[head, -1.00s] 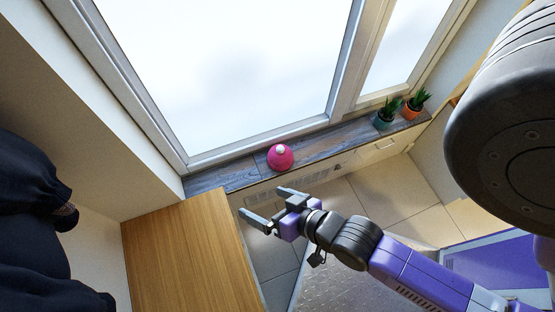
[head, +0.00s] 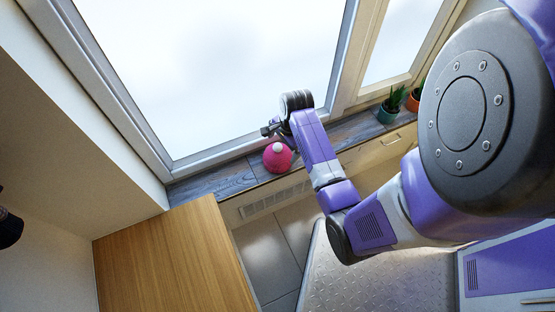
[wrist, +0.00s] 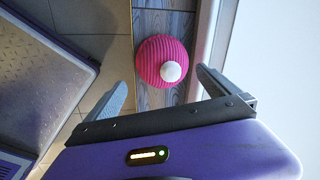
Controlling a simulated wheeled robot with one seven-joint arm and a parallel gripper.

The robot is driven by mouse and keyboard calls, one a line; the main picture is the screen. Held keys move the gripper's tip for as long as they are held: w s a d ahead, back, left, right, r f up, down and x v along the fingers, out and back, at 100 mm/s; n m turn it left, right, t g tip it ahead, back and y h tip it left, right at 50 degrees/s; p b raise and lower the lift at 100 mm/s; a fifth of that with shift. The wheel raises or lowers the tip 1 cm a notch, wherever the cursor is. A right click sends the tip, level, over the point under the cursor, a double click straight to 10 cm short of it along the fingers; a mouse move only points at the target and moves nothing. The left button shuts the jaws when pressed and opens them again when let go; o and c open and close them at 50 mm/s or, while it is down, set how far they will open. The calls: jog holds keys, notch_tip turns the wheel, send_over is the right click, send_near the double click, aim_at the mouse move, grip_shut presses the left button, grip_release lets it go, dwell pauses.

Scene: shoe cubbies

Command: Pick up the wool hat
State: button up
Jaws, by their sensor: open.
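The wool hat (head: 275,160) is a pink ribbed dome with a white pompom, sitting on the grey wooden windowsill. In the wrist view the hat (wrist: 154,62) lies ahead of my gripper (wrist: 165,88), roughly between the lines of its two fingers. The gripper is open and empty, with no finger visibly touching the hat. In the head view my gripper (head: 272,130) is at the window side, just above the hat, and its fingers are partly hidden by my wrist.
The windowsill (head: 215,184) runs along the large window. Two potted plants, one teal (head: 387,114) and one orange (head: 412,102), stand at its right. A wooden cabinet top (head: 165,255) is at lower left. A vent (head: 272,198) lies below the sill.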

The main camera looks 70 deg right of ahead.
aim_at(280, 152)
jog(key=f, duration=0.2)
jog(key=w+f+b, duration=0.1)
jog(key=f, duration=0.1)
jog(key=d+f+b, duration=0.1)
jog(key=f, duration=0.2)
jog(key=shift+w+f, duration=0.1)
jog(key=shift+w, duration=0.05)
jog(key=shift+a, duration=0.1)
jog(key=shift+c, duration=0.4)
jog(key=c, duration=1)
